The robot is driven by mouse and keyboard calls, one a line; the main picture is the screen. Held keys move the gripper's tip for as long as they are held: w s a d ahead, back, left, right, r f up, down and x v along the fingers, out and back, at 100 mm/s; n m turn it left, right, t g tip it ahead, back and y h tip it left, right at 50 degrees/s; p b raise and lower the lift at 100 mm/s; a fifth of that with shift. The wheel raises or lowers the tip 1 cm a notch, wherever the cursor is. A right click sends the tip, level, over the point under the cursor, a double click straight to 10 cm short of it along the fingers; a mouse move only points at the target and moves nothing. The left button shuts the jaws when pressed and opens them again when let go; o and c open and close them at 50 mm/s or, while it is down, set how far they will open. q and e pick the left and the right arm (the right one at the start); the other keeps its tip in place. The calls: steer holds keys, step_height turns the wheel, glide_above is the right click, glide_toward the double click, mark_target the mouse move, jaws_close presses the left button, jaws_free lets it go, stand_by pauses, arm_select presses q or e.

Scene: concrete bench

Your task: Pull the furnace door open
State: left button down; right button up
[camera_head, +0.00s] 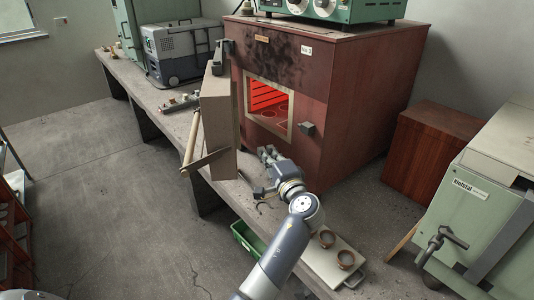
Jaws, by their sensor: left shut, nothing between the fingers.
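The furnace (345,100) is a reddish-brown box on the bench. Its door (219,125) stands swung out to the left, a thick pale slab seen nearly edge-on. A pale bar handle (192,140) sits on the door's outer side. The opening shows a glowing red chamber (266,97) with round shapes inside. My left gripper (266,153) is shut and empty, in front of the furnace below the opening, to the right of the door. It appears apart from the handle. My right gripper is not in view.
A grey cool box (182,52) stands on the bench at the left. A green machine (490,205) stands at right. The floor at left is open.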

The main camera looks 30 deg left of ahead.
arm_select(q)
steer(key=w+a+p, duration=0.2)
steer(key=a+p, duration=0.1)
steer(key=a, duration=0.6)
steer(key=shift+w+p, duration=0.3)
steer(key=shift+p, duration=0.05)
steer(key=shift+s, duration=0.1)
